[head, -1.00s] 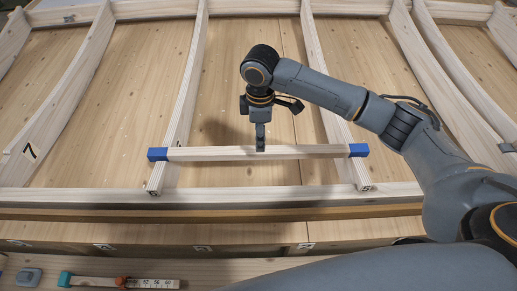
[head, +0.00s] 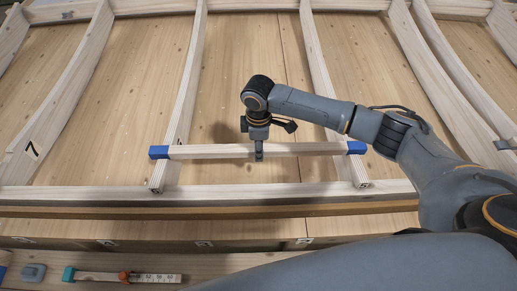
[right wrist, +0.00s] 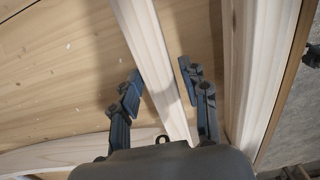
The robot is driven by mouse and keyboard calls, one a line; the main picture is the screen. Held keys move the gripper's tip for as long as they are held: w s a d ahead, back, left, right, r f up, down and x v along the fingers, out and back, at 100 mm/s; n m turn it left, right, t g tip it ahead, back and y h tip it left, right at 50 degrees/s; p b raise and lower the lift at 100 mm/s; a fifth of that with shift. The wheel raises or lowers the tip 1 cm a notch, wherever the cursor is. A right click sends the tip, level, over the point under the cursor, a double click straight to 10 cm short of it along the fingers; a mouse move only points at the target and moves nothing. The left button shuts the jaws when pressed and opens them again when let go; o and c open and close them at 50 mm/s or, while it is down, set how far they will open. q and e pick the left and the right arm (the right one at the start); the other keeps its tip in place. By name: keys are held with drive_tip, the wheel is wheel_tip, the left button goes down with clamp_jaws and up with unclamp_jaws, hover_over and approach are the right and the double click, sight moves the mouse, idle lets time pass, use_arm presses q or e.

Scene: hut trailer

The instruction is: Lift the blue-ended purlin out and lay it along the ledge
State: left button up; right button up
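The purlin (head: 220,152) is a pale wooden bar with a blue left end (head: 159,152) and a blue right end (head: 356,147). It lies crosswise over two curved ribs. My right gripper (head: 259,157) is down at the bar's middle, pointing downward. In the right wrist view the gripper (right wrist: 160,68) is open, with one finger on each side of the purlin (right wrist: 147,38) and gaps showing. A long wooden front rail (head: 230,194) runs below the ribs, with a narrow brown strip along its near side; I cannot tell which is the ledge. My left gripper is out of view.
More curved ribs (head: 82,75) stand left and right over plywood panels (head: 245,65). A near board (head: 220,266) carries a grey block (head: 33,272) and a ruler-like tool with teal and orange parts (head: 120,276). Bare panel lies around the bar.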

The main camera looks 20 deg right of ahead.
clamp_jaws()
drive_tip(key=shift+r, duration=0.1)
